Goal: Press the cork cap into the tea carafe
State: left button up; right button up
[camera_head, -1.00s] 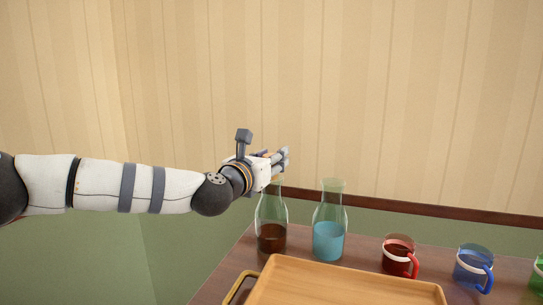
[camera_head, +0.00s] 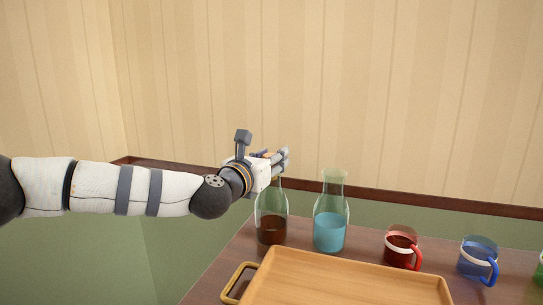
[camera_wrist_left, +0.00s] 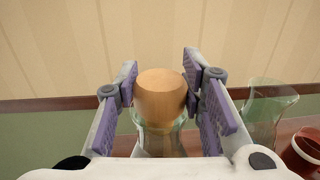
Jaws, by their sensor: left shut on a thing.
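The tea carafe (camera_head: 271,227), clear glass with dark brown liquid, stands upright at the table's left back. My left gripper (camera_head: 283,160) is at the carafe's top and hides its mouth in the head view. In the left wrist view, the left gripper (camera_wrist_left: 160,92) is shut on the light brown cork cap (camera_wrist_left: 161,97), with a purple-padded finger on each side. The cap sits over the glass neck of the carafe (camera_wrist_left: 160,140), in line with it. How deep it sits in the neck I cannot tell. My right gripper is not in view.
A second open carafe (camera_head: 330,232) with blue liquid stands close to the right. A red mug (camera_head: 402,248) and a blue mug (camera_head: 477,260) are further right, with a green one at the edge. A wooden tray (camera_head: 345,283) lies in front.

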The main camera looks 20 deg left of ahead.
pick_arm(q)
jog(key=o, duration=1.1)
jog(key=shift+c, duration=0.2)
jog(key=s+a, duration=0.1)
jog(key=s, duration=1.1)
jog(key=shift+a, duration=0.35)
